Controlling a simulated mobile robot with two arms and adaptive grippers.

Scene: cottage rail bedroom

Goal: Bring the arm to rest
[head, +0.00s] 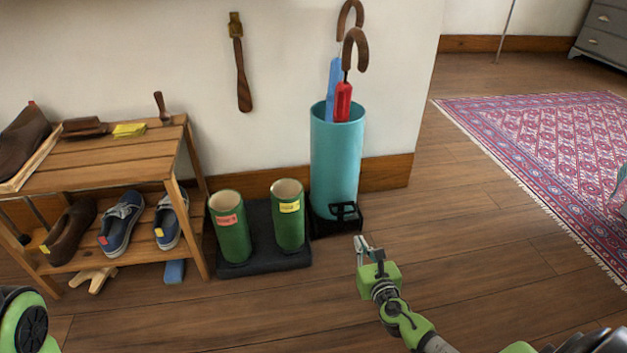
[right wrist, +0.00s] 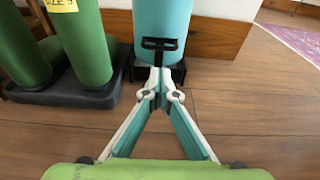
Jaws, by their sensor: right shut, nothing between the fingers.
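My right gripper (head: 363,245) is in the lower middle of the head view, over the wooden floor just in front of the umbrella stand. It is shut and empty. In the right wrist view my right gripper (right wrist: 158,73) shows its two fingers meeting at the tips, with the black handle of the stand's base just beyond them. I cannot tell whether the fingertips touch the base. A green part of my left arm (head: 22,322) shows at the lower left of the head view. My left gripper is not in view.
A turquoise umbrella stand (head: 336,165) holds a red and a blue umbrella. Green boots (head: 232,230) stand on a black tray (head: 262,262). A wooden shoe rack (head: 100,178) is at left. A patterned rug (head: 560,150) lies at right. The floor (head: 470,240) between is clear.

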